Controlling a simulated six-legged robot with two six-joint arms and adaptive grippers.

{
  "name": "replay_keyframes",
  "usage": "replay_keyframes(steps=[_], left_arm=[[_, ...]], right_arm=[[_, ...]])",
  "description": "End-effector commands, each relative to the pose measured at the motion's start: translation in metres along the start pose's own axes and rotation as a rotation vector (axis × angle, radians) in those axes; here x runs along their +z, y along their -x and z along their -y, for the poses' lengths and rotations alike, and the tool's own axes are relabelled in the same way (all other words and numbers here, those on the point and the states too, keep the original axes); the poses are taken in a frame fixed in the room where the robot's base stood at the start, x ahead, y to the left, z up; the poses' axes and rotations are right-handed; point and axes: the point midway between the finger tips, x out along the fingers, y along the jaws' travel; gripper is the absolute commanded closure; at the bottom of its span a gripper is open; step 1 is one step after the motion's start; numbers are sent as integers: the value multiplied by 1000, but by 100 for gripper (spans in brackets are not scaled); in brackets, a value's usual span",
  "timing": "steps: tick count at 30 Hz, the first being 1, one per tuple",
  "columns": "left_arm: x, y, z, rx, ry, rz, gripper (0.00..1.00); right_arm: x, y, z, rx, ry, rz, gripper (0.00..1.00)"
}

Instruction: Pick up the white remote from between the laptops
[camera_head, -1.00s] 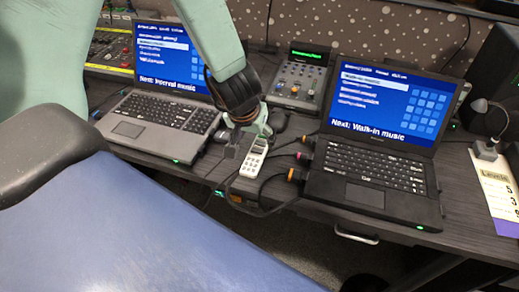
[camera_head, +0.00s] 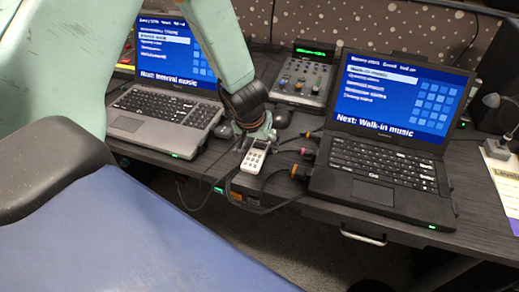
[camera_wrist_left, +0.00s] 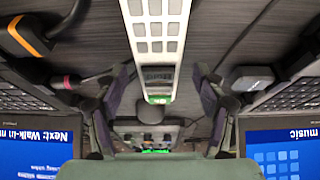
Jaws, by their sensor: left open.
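The white remote (camera_head: 254,160), a slim handset with a grid of buttons and a small display, lies in the gap between the left laptop (camera_head: 165,118) and the right laptop (camera_head: 378,165). My left gripper (camera_head: 259,138) reaches down over its far end. In the wrist view the remote (camera_wrist_left: 157,28) runs from the top edge toward the middle. The open fingers of my left gripper (camera_wrist_left: 160,82) stand on either side of its display end, with visible gaps. Whether the fingers are level with the remote is hard to tell. My right gripper is not in view.
Cables with coloured plugs (camera_head: 297,171) run close to the remote's right side. The desk's front edge is just before the remote.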

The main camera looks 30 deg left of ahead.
Motion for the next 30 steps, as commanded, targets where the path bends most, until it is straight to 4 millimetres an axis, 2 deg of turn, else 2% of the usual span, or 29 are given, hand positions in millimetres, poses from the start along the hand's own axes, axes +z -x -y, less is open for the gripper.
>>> replay_keyframes(steps=[2, 25, 30], left_arm=[[0, 1, 0, 0, -1, 0, 31], [0, 1, 0, 0, 0, -1, 96], [-1, 1, 0, 0, 0, -1, 99]], right_arm=[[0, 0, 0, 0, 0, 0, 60], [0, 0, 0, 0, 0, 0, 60], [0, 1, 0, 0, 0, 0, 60]])
